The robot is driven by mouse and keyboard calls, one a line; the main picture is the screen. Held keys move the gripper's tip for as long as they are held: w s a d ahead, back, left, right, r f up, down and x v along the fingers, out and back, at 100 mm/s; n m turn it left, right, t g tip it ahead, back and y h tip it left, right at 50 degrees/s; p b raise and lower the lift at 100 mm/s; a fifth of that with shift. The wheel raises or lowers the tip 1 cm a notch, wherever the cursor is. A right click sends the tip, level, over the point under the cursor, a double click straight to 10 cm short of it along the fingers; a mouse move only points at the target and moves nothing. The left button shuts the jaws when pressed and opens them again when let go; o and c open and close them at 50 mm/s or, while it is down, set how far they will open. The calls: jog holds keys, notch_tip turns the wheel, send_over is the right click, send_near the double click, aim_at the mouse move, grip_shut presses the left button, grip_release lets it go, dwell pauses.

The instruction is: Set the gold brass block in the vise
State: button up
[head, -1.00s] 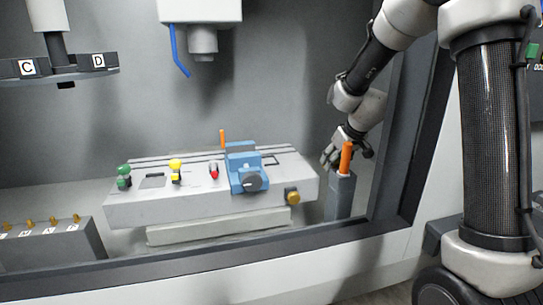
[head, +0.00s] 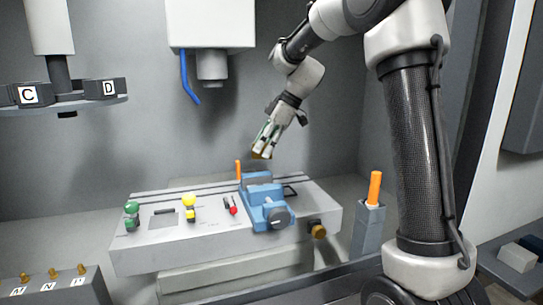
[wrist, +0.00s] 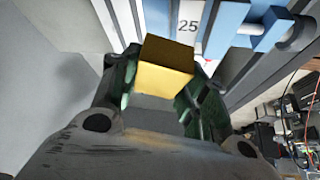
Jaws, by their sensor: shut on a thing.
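The gold brass block (wrist: 165,68) is held between the fingers of my gripper (wrist: 155,85) in the wrist view. In the head view my gripper (head: 264,148) is above and behind the blue vise (head: 268,212), and a small gold part of the block shows at its fingertips. The vise stands on the grey machine table. In the wrist view the blue vise (wrist: 232,22) shows just beyond the block, with a pale strip marked 25 between its blue parts. The block is apart from the vise in the head view; its underside is hidden.
On the machine table (head: 170,248) stand a green-topped piece (head: 132,214), a yellow-topped piece (head: 189,206) and a red-tipped piece (head: 231,206). An orange handle (head: 238,170) stands behind the vise. Another orange handle (head: 375,188) stands in a grey holder at right. A spindle (head: 211,66) hangs above.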

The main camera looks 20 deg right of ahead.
jog(key=s+n, duration=0.1)
jog(key=s+a+n+g, duration=0.1)
jog(key=shift+a+r+n, duration=0.2)
jog(key=shift+r+n, duration=0.1)
jog(key=shift+n+g, duration=0.4)
jog(key=shift+s+f, duration=0.2)
jog(key=shift+f, duration=0.85)
jog(key=shift+s+f, duration=0.15)
jog(key=shift+f, duration=0.85)
jog(key=shift+f, duration=1.4)
jog(key=shift+f, duration=0.1)
